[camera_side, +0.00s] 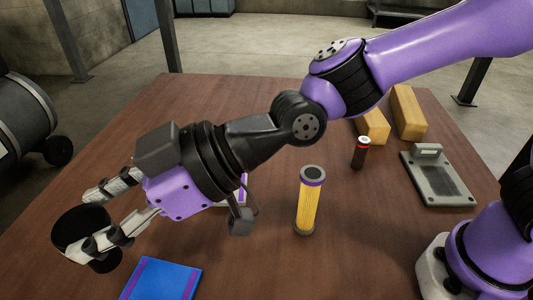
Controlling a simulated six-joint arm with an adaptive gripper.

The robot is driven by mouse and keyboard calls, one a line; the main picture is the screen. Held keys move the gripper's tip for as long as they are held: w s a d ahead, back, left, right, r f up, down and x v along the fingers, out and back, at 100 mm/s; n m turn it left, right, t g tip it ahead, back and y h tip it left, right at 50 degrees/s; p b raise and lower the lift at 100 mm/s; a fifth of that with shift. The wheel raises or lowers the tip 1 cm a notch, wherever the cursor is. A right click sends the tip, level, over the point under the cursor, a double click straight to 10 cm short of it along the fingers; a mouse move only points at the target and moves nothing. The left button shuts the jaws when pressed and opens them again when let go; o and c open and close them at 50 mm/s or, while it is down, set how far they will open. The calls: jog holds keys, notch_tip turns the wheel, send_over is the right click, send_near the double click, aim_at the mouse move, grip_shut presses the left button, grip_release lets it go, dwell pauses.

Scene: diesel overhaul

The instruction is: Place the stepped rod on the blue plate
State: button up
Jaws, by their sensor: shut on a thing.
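My gripper (98,220) is at the left of the table, its fingers pointing left, shut on a dark piece. This black piece, which looks to be the stepped rod (72,224), has a wide rounded part and a smaller part low on the right. The fingers cover some of it, and I cannot tell its full shape. The blue plate (160,281) with purple stripes lies on the table at the bottom, right of and nearer than the held piece. The frame edge cuts it off. The held piece is apart from the plate and seems to be above the table.
A yellow cylinder (308,205) with a purple band stands mid-table (270,115). Behind it are a small dark-red cylinder (360,154) and two tan blocks (407,112). A grey tray-like fixture (438,182) lies at the right. A light-and-purple item is partly hidden behind my gripper.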

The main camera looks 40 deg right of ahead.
notch_tip(320, 180, down, 14)
jog(key=shift+f, duration=0.15)
dwell(0.4)
jog(key=shift+f, duration=0.15)
jog(key=o, duration=1.4)
jog(key=shift+f, duration=0.1)
jog(key=shift+o, duration=0.2)
jog(key=shift+r, duration=0.2)
jog(key=v, duration=1.2)
jog(key=shift+f, duration=0.1)
